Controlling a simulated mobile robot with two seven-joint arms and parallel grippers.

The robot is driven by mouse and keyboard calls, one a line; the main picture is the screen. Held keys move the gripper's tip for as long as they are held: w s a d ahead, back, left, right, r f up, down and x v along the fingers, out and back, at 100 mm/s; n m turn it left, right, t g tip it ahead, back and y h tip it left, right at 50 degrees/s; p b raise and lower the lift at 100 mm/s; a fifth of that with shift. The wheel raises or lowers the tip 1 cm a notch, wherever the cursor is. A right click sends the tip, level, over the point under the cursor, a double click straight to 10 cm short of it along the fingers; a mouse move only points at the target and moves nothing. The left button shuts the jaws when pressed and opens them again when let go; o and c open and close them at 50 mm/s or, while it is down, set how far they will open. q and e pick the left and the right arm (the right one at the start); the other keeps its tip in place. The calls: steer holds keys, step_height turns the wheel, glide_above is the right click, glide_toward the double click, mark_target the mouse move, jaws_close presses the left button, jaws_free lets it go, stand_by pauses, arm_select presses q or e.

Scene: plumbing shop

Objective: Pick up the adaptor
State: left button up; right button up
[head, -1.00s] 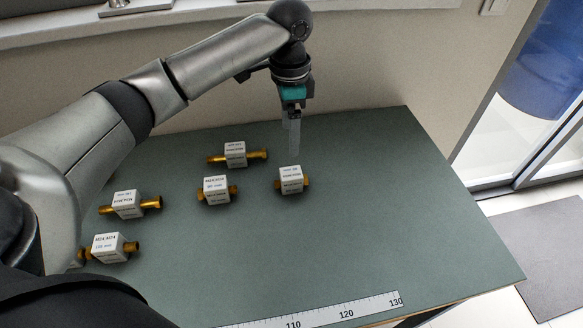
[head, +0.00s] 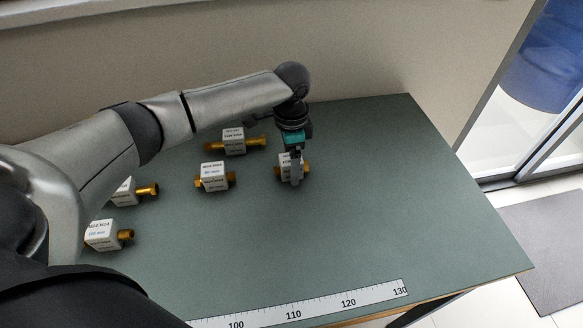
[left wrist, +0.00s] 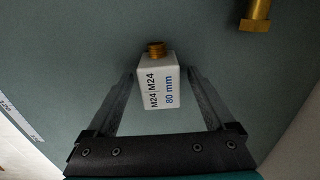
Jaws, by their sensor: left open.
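The adaptor below my left gripper is a white labelled block (head: 284,167) with brass threaded ends, lying on the green table at the right end of the group. In the left wrist view the same adaptor (left wrist: 157,82) reads "M24|M24 80 mm" and lies between the two open fingers, with space on both sides. My left gripper (head: 296,180) is open and empty, lowered over this adaptor and partly hiding it. Its fingers also show in the left wrist view (left wrist: 165,100). My right gripper is not in view.
Other adaptors with white blocks stand to the left: one at the back (head: 233,141), one in the middle (head: 214,177), one partly behind my arm (head: 124,192) and one at the front left (head: 103,235). A ruler strip (head: 300,306) lies along the front edge. The table's right side (head: 420,200) is clear.

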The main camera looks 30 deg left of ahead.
arm_select(q)
steer(key=shift+f, duration=0.1)
jaws_close()
stand_by(0.7)
